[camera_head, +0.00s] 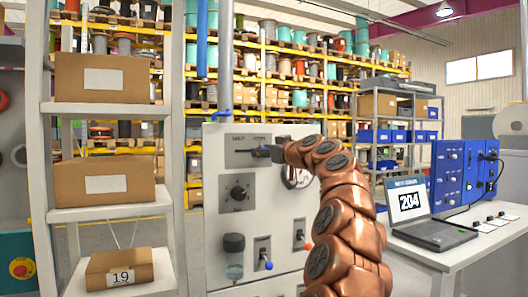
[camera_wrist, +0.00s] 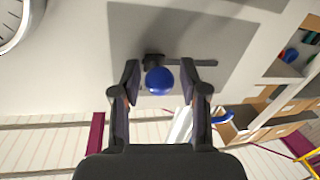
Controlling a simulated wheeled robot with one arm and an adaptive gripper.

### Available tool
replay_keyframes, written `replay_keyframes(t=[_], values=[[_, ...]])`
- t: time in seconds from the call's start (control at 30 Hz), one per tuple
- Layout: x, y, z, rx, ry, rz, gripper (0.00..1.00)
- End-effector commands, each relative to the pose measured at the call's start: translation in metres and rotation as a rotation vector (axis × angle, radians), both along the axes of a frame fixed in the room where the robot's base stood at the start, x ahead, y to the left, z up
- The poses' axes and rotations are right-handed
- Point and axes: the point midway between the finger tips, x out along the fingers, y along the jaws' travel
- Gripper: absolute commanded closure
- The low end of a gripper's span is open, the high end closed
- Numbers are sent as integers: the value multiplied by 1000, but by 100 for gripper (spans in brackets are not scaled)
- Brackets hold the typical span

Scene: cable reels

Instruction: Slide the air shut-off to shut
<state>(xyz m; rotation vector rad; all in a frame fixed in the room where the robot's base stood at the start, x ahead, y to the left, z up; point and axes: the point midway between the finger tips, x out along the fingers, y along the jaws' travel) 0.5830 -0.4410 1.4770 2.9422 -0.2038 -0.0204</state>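The air shut-off is a slide with a blue ball knob (camera_wrist: 160,80) on a dark stem. Its dark slot (camera_wrist: 200,63) runs to the right of the knob in the wrist view. In the head view the slot (camera_head: 241,151) shows near the top of the pale panel (camera_head: 217,175), under small labels too blurred to read. My gripper (camera_wrist: 165,83) is open, one finger on each side of the knob, with a visible gap on both sides. In the head view my gripper (camera_head: 268,151) is at the panel and hides the knob.
Below on the panel are a black rotary knob (camera_head: 238,193), a blue-tipped lever (camera_head: 264,255) and an orange-tipped lever (camera_head: 300,236). A shelf with boxes (camera_head: 103,78) stands at left. A desk with a laptop (camera_head: 425,212) stands at right.

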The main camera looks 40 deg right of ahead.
Motion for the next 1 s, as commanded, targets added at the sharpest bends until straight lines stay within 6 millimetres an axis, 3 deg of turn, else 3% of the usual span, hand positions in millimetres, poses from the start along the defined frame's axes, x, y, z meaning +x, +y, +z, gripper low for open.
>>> replay_keyframes(t=[0.07, 0.37, 0.8, 1.0], values=[[0, 0, 0, 0, 0, 0, 68], [0, 0, 0, 0, 0, 0, 99], [0, 1, 0, 0, 0, 0, 100], [7, 21, -4, -2, -1, 2, 100]])
